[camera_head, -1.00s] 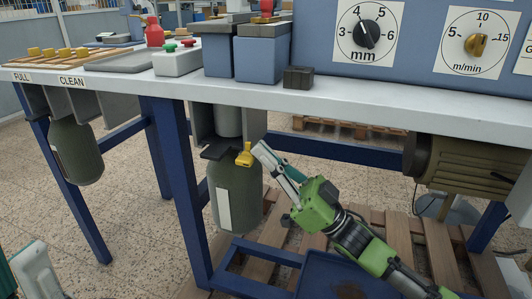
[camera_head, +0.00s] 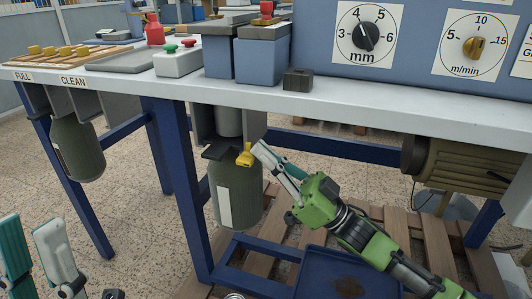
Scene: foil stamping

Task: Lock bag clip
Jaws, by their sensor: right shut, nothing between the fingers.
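The bag clip shows as a dark clamp (camera_head: 218,152) with a yellow handle (camera_head: 245,155), at the top of a green bag (camera_head: 235,187) with a white label. The bag hangs under a grey spout (camera_head: 228,122) below the table. My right gripper (camera_head: 257,150) is shut and empty, its fingertips right beside the yellow handle on its right side. I cannot tell whether they touch it. My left gripper (camera_head: 32,232) is low at the left edge, its two fingers spread apart with nothing between them, far from the clip.
The white tabletop (camera_head: 330,103) lies just above the clip. A blue table leg (camera_head: 185,190) stands left of the bag. Another green bag (camera_head: 77,148) hangs at the left. A motor (camera_head: 465,163) is at the right. A blue tray (camera_head: 345,275) and wooden pallet lie below.

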